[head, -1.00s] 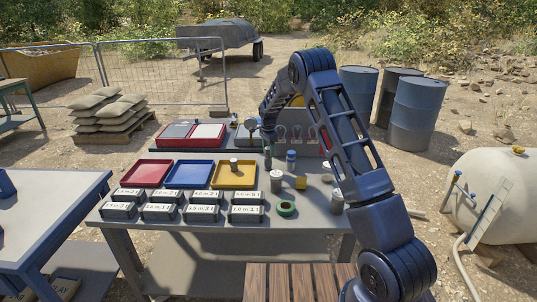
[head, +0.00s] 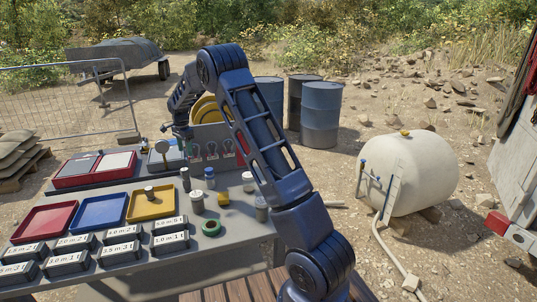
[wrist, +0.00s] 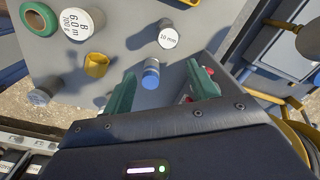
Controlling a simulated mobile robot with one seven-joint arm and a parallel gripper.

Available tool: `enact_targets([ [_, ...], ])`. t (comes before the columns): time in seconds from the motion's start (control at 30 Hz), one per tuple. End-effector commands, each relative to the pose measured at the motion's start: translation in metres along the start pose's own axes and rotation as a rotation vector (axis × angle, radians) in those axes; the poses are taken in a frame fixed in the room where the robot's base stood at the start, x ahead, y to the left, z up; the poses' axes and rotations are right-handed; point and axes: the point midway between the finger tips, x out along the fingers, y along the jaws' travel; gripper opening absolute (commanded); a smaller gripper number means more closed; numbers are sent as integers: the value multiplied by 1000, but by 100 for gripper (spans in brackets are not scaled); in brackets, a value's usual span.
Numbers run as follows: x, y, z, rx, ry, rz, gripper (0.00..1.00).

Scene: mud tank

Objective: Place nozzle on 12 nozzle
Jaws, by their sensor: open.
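I cannot tell for certain which piece is the nozzle or which place is marked 12. Several dark blocks with white labels (head: 120,252) stand at the table's front left; their labels are too small to read surely. A small grey cylinder (head: 149,192) stands in the yellow tray (head: 140,213). A dark cylinder with a white top marked "10 mm" (wrist: 168,37) stands on the table. My gripper (wrist: 163,88) is open and empty, its green fingers apart. Between them in the wrist view appears a blue-capped bottle (wrist: 151,72); contact is not visible. The gripper is unclear in the head view.
A labelled jar (wrist: 85,22), a yellow cube (wrist: 96,64) and a green ring (wrist: 40,18) stand near the bottle. Red (head: 45,221) and blue (head: 98,213) trays lie left of the yellow one. A back panel (head: 215,150) rises behind; a white tank (head: 410,170) stands right.

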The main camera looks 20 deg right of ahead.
Motion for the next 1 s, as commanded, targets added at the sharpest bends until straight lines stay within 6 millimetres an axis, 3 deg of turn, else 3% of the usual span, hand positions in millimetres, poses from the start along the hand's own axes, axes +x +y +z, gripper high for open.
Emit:
enact_targets([
  [0.03,-18,12,-6,-16,0,-13,58],
  [0.2,-67,57,-21,-95,1,-47,58],
  [0.5,-140,146,-36,-244,19,-105,58],
  [0.8,-192,243,-38,-396,57,-154,58],
  [1.0,-215,308,-33,-498,94,-182,58],
])
